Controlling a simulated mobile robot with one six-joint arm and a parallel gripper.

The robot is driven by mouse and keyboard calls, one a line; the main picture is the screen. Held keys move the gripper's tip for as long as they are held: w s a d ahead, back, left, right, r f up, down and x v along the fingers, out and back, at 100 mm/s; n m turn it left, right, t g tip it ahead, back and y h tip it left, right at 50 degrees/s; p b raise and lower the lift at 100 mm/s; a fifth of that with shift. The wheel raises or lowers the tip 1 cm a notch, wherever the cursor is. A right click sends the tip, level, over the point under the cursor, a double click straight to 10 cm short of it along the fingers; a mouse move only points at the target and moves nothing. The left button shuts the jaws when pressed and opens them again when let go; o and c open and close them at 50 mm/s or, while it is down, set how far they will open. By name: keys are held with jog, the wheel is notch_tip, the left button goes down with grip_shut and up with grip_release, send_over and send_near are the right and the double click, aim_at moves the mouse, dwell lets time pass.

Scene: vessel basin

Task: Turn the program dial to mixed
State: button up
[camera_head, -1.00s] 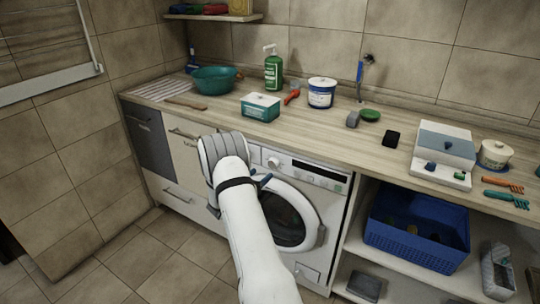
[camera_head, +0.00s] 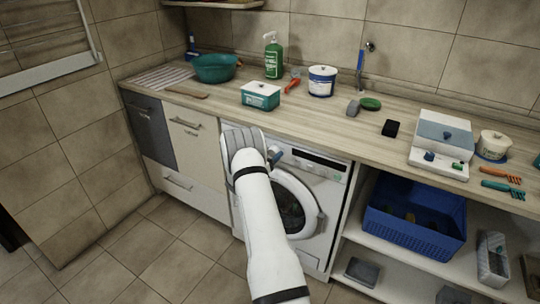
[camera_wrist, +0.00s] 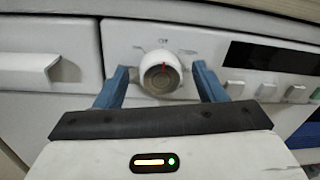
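The program dial (camera_wrist: 161,75) is a round white knob with a grey face and a red mark near the top, on the washing machine's front panel. In the head view my gripper (camera_head: 272,154) is at the panel of the washing machine (camera_head: 318,220), and my arm hides the dial there.
A dark display (camera_wrist: 270,57) and several buttons lie right of the dial. A detergent drawer (camera_wrist: 30,68) is at its left. The wooden counter (camera_head: 235,113) juts above the panel. A blue basket (camera_head: 415,225) stands on the shelf at right.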

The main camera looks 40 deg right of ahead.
jog(key=c, duration=1)
jog(key=shift+o, duration=0.2)
